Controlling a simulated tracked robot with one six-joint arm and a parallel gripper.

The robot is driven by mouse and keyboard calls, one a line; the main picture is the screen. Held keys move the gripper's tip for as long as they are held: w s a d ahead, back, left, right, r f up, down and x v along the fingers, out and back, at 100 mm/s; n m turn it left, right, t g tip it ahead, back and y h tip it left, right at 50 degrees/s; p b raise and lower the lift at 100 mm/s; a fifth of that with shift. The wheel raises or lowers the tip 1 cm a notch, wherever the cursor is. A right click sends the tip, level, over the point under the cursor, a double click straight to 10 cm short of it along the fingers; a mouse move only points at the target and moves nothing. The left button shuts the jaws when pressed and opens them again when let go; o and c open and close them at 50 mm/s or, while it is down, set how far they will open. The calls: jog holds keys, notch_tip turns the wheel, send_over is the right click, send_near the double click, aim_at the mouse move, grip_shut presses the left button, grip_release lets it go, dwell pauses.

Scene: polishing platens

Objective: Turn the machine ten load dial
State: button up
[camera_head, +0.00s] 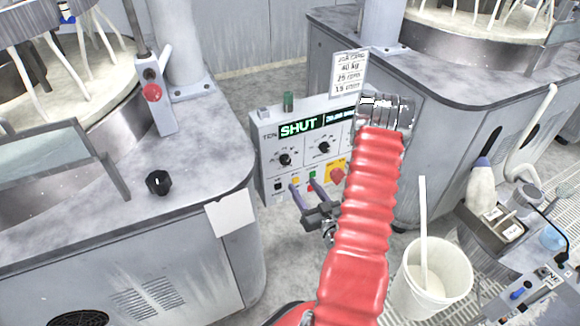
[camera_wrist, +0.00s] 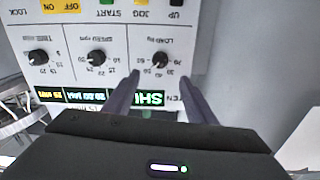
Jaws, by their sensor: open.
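The machine ten control panel (camera_head: 306,150) is a pale box marked TEN, with a green display (camera_head: 298,128) reading SHUT. Its load dial (camera_head: 285,159) is a small black knob on the panel's left side. In the upside-down wrist view, the load dial (camera_wrist: 159,58) shows between and just beyond my two fingertips, under the label LOAD kg. My gripper (camera_head: 304,184) is open and empty in front of the panel, lower right of the dial in the head view. I cannot tell how far the fingertips are from the dial, but nothing is held.
A speed dial (camera_wrist: 96,57) and a timer dial (camera_wrist: 38,57) sit beside it. Coloured buttons and a yellow-backed red knob (camera_head: 337,174) lie below. A job card (camera_head: 348,75) stands above the panel. A white bucket (camera_head: 432,280) with a stick stands right of my arm.

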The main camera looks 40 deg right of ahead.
aim_at(286, 163)
jog(key=x, duration=1.1)
jog(key=shift+w+d+f, duration=0.1)
jog(key=shift+w+d, duration=0.05)
jog(key=shift+w, duration=0.1)
jog(key=c, duration=1)
jog(key=shift+c, duration=0.2)
jog(key=shift+n, duration=0.4)
jog(key=n, duration=0.3)
jog(key=shift+n, duration=2)
